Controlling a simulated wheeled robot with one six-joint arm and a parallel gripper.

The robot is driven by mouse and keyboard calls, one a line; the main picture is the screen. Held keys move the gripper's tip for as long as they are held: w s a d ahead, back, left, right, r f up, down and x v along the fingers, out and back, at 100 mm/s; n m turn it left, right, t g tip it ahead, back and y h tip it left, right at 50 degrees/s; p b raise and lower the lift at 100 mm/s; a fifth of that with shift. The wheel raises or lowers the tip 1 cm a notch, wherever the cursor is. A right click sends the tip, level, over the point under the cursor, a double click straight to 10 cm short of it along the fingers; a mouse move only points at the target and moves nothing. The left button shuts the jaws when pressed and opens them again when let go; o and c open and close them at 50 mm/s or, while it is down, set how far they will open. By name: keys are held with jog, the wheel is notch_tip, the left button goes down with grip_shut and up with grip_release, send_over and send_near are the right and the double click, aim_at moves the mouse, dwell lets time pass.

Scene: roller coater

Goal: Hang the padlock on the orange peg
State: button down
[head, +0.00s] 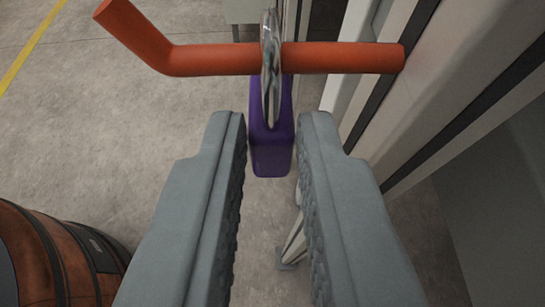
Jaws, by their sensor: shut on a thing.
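The orange peg (345,57) runs sideways across the top of the view from a pale upright post at right. Its left end bends up and away to a free tip. The purple padlock (271,150) has its body between my fingertips, just below the peg. Its chrome shackle (271,65) is seen nearly edge-on, crosses the near side of the peg and rises above it. The shackle's far side is hidden, so I cannot tell for sure whether it loops around the peg. My gripper (271,125) is shut on the padlock body.
The pale upright frame (375,105) with dark grooves stands close on the right, and its foot reaches the floor below. An orange-brown drum (50,260) is at lower left. The concrete floor (120,130) at left is open, with a yellow line.

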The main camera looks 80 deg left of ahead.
dwell(0.3)
jog(key=c, duration=1.3)
grip_release()
jog(key=v, duration=1.7)
jog(key=s, duration=0.9)
jog(key=shift+r, duration=0.1)
